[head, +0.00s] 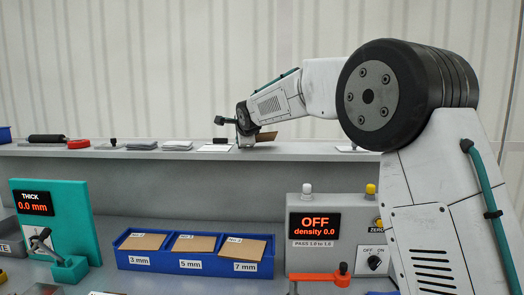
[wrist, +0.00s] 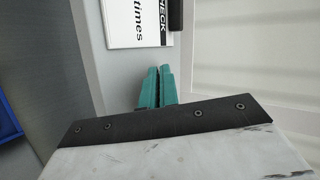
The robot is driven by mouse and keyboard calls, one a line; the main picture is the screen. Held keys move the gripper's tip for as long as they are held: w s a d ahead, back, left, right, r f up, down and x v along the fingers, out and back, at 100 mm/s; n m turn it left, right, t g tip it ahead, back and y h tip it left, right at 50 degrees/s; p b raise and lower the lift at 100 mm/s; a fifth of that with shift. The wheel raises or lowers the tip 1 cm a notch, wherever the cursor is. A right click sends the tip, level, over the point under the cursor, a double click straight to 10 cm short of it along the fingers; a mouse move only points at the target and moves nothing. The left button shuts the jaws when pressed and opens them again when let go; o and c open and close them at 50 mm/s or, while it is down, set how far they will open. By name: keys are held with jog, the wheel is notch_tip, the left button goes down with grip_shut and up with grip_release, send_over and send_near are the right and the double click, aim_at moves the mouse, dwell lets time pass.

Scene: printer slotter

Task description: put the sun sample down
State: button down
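My gripper (head: 246,138) is low over the back shelf (head: 110,153), left of the middle of the head view. A thin brown card (head: 266,137), which I take as the sun sample, sticks out tilted to its right. No sun mark on it can be made out. In the wrist view my teal fingers (wrist: 156,88) are close together with a narrow gap. The card is hidden there behind my own wrist housing, so the grip itself is not clearly seen.
Along the shelf lie a black roller (head: 47,138), a red round object (head: 79,143) and several pale cards (head: 177,145). A printed card (wrist: 138,22) lies beyond my fingers. Below are a blue three-part bin (head: 190,264), a thickness gauge (head: 55,225) and a density meter (head: 330,215).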

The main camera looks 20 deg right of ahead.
jog(key=shift+f, duration=0.3)
jog(key=c, duration=1.8)
grip_release()
jog(key=shift+d, duration=0.1)
jog(key=v, duration=0.8)
